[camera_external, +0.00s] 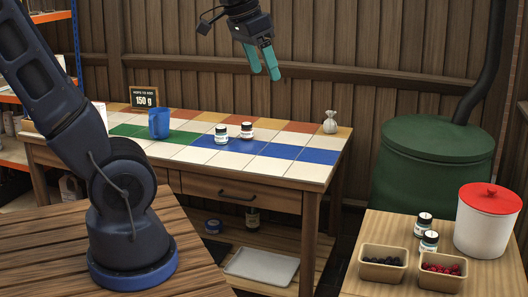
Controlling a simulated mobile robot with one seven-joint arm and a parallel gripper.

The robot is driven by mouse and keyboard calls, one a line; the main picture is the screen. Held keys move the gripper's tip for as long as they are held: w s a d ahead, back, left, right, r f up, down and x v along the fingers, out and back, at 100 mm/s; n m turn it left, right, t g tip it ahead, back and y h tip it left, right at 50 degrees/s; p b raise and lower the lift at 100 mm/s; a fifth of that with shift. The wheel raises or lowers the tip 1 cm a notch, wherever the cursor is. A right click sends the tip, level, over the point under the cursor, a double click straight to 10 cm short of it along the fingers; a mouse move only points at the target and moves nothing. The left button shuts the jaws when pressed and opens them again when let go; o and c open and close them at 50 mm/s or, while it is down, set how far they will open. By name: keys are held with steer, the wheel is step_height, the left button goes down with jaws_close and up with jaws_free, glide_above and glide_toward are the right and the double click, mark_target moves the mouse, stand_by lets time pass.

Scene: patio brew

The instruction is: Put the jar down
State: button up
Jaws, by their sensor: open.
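My gripper (261,74) has teal fingers. It is open and empty, high above the back of the tiled table, with nothing between its fingers. Two small white jars with dark lids stand upright on the tiles: one jar (221,138) at the left and another jar (247,134) close beside it on the right. Two similar jars, a rear jar (424,227) and a front jar (429,244), stand on the wooden table at the right. Which jar the task means cannot be told.
The tiled table (312,172) also holds a blue pitcher (159,123), a "150 g" sign (146,101) and a small sack (330,124). The right table has berry boxes (383,273) and a red-lidded white tub (487,225). A green barrel (425,172) stands behind. Many tiles are clear.

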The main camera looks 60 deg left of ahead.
steer(key=s+f, duration=0.2)
steer(key=s, duration=0.5)
steer(key=shift+t, duration=0.3)
